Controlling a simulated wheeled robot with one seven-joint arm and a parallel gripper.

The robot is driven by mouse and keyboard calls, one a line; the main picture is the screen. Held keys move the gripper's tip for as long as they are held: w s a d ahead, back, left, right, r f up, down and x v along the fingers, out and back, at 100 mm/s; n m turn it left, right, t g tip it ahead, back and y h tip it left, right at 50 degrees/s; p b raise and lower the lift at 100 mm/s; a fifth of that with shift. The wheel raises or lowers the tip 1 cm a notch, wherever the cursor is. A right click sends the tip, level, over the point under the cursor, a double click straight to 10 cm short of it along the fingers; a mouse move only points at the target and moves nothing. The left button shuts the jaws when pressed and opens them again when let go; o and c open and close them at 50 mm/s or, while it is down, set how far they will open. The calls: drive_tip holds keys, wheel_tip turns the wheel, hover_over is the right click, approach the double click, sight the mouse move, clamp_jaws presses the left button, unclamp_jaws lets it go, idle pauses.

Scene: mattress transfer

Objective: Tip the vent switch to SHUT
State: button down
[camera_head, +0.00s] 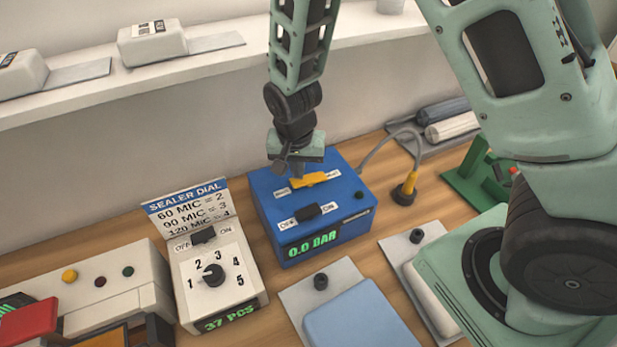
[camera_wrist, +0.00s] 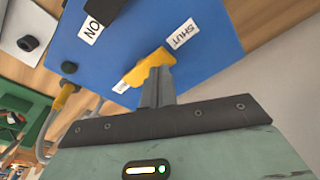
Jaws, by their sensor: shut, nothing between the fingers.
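The vent switch is a yellow rocker (camera_head: 309,180) on top of the blue box (camera_head: 265,212); it also shows in the wrist view (camera_wrist: 140,71). The SHUT label (camera_wrist: 182,34) lies at one end, on the left side in the head view (camera_head: 282,192). The label at the other end (camera_wrist: 121,86) is partly covered. My gripper (camera_head: 290,170) is shut and empty, fingers pointing down at the back of the switch. In the wrist view its fingertips (camera_wrist: 157,75) overlap the switch's edge; contact and which way the switch is tipped I cannot tell.
A black OFF/ON switch (camera_head: 307,212) and a 0.0 BAR display (camera_head: 312,244) are nearer on the box. A cable and yellow-black plug (camera_head: 404,191) lie right. The sealer dial unit (camera_head: 182,275) stands left. A light blue pad (camera_head: 360,318) lies in front.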

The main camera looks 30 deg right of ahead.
sight(298, 182)
drive_tip(key=shift+f+b, duration=0.55)
drive_tip(key=shift+f, duration=0.25)
idle(0.4)
drive_tip(key=shift+r+p, duration=3.15)
drive_tip(key=shift+r, duration=0.45)
drive_tip(key=s+a+r+n+b, duration=0.2)
drive_tip(key=s+n+b, duration=0.1)
drive_tip(key=s, duration=0.4)
drive_tip(key=s+a+r+n+g+y+b, duration=0.1)
drive_tip(key=s+a+r+n+b, duration=0.1)
drive_tip(key=s+n, duration=0.4)
drive_tip(key=s+a+r+n+b, duration=0.2)
drive_tip(key=s+r+n+b, duration=0.1)
drive_tip(key=s, duration=0.7)
drive_tip(key=shift+n+g+b, duration=0.3)
drive_tip(key=shift+n+b, duration=0.25)
drive_tip(key=shift+n, duration=0.35)
drive_tip(key=shift+a, duration=0.1)
